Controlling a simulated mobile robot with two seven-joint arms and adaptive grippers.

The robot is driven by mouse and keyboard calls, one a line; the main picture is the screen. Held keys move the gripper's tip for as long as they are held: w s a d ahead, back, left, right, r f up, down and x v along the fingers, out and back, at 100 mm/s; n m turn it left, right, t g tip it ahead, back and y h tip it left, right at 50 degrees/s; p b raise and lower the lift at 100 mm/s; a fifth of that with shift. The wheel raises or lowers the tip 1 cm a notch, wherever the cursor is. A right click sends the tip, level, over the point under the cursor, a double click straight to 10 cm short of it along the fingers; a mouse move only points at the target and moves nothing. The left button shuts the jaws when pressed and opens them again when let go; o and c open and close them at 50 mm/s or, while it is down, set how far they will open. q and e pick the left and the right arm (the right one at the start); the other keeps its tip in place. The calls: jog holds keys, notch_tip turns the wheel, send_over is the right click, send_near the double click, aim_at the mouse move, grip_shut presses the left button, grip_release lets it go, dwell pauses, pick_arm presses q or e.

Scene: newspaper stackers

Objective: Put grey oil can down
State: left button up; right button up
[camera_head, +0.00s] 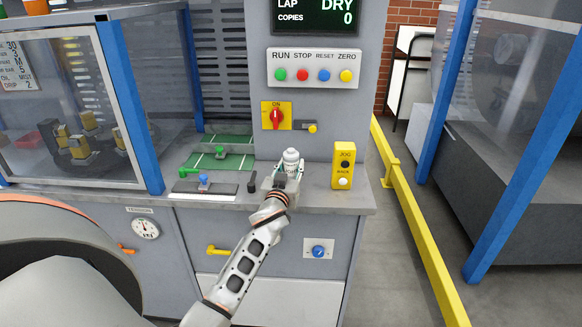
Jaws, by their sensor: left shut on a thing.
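A small pale grey can with a narrow top (291,158), which looks like the oil can, stands roughly upright at the counter of the grey machine. My left gripper (284,178) is shut on it from the front; its fingers and wrist hide the can's lower part. The can is just above or on the grey counter (320,200); I cannot tell whether its base touches. My right gripper is not in view.
A yellow JOG box (343,165) stands close right of the can. A small black lever (252,182) is close left, with green mats (225,162) beyond. A red switch (277,115) is on the panel behind. A yellow rail (420,230) runs along the floor at right.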

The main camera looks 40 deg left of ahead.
pick_arm(q)
jog(key=shift+f, duration=0.1)
jog(key=o, duration=0.8)
jog(key=shift+f, duration=0.1)
jog(key=o, duration=0.3)
jog(key=shift+o, duration=0.2)
